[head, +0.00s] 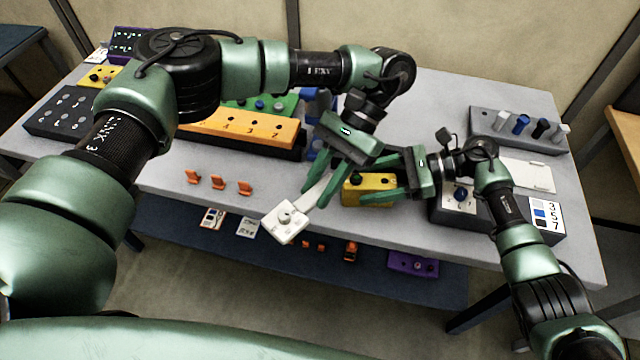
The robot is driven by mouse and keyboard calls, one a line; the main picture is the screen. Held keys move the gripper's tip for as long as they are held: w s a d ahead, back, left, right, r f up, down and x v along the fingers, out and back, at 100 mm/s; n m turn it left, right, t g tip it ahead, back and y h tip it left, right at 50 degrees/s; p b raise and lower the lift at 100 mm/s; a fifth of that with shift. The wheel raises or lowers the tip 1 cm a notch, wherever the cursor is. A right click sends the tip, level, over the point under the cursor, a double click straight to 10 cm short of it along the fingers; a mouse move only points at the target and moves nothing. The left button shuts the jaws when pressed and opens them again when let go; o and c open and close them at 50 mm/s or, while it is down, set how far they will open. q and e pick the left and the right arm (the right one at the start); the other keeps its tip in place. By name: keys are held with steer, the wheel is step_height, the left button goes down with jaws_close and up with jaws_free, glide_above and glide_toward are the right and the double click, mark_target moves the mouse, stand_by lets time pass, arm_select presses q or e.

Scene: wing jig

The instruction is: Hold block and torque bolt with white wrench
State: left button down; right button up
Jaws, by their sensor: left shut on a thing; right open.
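My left gripper (316,194) is shut on the handle of the white wrench (284,224). The wrench's square white head points down and left, in front of the table's front edge. A yellow block (352,194) with a dark knob or bolt on top sits near the front edge, right of the wrench. My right gripper (368,182) is open, its fingers pointing left at the yellow block and partly covering it. I cannot tell whether the fingers touch the block.
A grey box (475,222) with a blue knob and a number label stands right of the yellow block. A grey rack (515,138) with several coloured pegs is at the back right. An orange block (230,125) and several small orange clips (218,182) lie left. A lower shelf (300,235) holds small parts.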

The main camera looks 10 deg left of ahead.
steer(key=b+v, duration=0.3)
steer(key=v, duration=0.7)
steer(key=shift+d, duration=0.25)
